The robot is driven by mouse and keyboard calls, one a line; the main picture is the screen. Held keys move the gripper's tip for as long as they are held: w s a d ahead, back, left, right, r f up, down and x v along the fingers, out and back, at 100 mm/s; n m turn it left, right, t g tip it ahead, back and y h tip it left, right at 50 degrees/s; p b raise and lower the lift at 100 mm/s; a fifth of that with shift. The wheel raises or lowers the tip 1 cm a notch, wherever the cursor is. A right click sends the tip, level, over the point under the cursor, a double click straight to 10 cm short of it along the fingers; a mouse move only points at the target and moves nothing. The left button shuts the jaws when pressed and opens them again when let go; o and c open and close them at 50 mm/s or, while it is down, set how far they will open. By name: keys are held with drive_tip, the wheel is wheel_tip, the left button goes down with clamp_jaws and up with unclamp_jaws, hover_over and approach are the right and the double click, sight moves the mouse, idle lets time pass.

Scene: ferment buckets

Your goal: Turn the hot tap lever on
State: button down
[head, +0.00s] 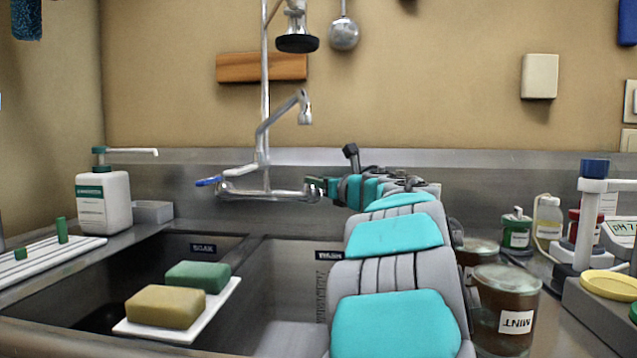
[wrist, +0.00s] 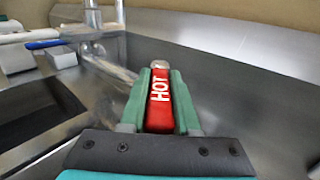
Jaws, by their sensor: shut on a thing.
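The hot tap lever (wrist: 160,98) is red with white HOT lettering and lies between the two green fingers of my gripper (wrist: 160,76) in the wrist view. The gripper is shut on it. In the head view my gripper (head: 328,187) reaches the right end of the chrome tap (head: 265,193), and its fingers and arm hide the red lever there. The blue lever (head: 208,182) sits at the tap's left end; it also shows in the wrist view (wrist: 42,44). Water flow cannot be made out.
Below the tap is a two-basin sink (head: 290,265). A white board (head: 190,318) with a yellow and a green sponge lies across the left basin. A soap bottle (head: 103,203) stands left. Brown jars (head: 505,300) stand close right of my arm.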

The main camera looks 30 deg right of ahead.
drive_tip(key=shift+r, duration=0.1)
drive_tip(key=c, duration=0.6)
unclamp_jaws()
drive_tip(key=shift+c, duration=0.2)
drive_tip(key=shift+r, duration=0.45)
drive_tip(key=shift+s+a+r, duration=0.1)
drive_tip(key=shift+s+r, duration=0.1)
drive_tip(key=shift+r, duration=0.45)
drive_tip(key=shift+s+a+r, duration=0.1)
drive_tip(key=shift+s+r, duration=0.05)
drive_tip(key=shift+r, duration=0.5)
drive_tip(key=s+a+b, duration=0.1)
drive_tip(key=s+a, duration=0.2)
drive_tip(key=s, duration=0.3)
drive_tip(key=s+a+r, duration=0.1)
drive_tip(key=s+a, duration=0.3)
drive_tip(key=s, duration=0.3)
drive_tip(key=shift+s+r+b, duration=0.2)
drive_tip(key=shift+s+b, duration=0.05)
drive_tip(key=shift+b, duration=0.15)
